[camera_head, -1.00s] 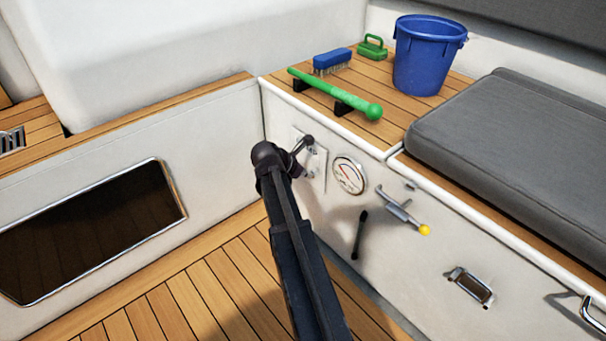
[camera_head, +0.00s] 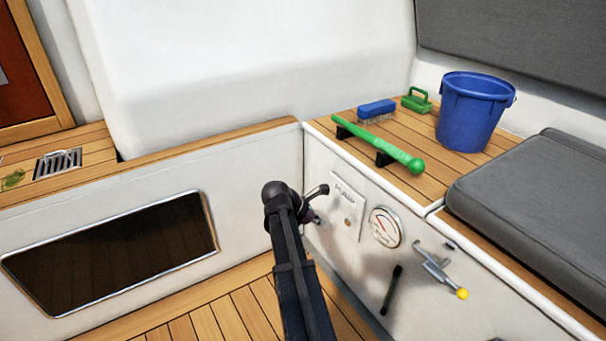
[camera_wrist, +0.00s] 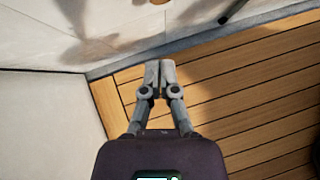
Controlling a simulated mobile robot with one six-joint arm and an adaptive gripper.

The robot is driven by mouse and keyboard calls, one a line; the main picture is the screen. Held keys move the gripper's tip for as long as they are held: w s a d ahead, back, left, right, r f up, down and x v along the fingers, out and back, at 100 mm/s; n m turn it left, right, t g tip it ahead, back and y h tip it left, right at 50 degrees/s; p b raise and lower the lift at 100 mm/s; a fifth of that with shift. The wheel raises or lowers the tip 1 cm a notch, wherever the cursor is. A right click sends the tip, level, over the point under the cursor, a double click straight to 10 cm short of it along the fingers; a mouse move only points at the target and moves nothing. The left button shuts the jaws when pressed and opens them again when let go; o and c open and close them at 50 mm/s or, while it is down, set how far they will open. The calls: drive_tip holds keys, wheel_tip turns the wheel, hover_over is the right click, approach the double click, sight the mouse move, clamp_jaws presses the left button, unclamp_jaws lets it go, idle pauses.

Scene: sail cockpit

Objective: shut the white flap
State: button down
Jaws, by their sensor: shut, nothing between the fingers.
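I cannot make out an open white flap for sure in either view. A white square plate (camera_head: 347,208) with faint lettering sits on the right-hand white wall, left of a round gauge, and my arm stands close to its left side. My gripper (camera_wrist: 160,66) shows in the wrist view with its two grey fingers together and nothing between them. It is above the plank floor, near the corner of the pale walls. In the head view my arm's end largely hides the gripper.
A gauge (camera_head: 385,227), a grey lever with a yellow knob (camera_head: 436,268) and a black handle (camera_head: 391,290) are on the right wall. A green bar (camera_head: 378,144), two brushes and a blue bucket (camera_head: 470,112) are on the bench. A dark framed panel (camera_head: 115,255) is in the left wall.

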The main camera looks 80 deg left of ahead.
drive_tip(key=s+f+p+v, duration=0.1)
drive_tip(key=p+v, duration=0.7)
drive_tip(key=v, duration=0.4)
drive_tip(key=w+r+g+p, duration=0.1)
drive_tip(key=r+g+p, duration=0.1)
drive_tip(key=r+p, duration=0.4)
drive_tip(key=w+d+r+g+h+p, duration=0.1)
drive_tip(key=w+r+g+p, duration=0.1)
drive_tip(key=r+p, duration=0.4)
drive_tip(key=g+p, duration=0.1)
drive_tip(key=p, duration=0.3)
drive_tip(key=shift+w+g, duration=0.2)
drive_tip(key=shift+g, duration=0.1)
drive_tip(key=shift+w+d, duration=0.1)
drive_tip(key=shift+d, duration=0.05)
idle(0.9)
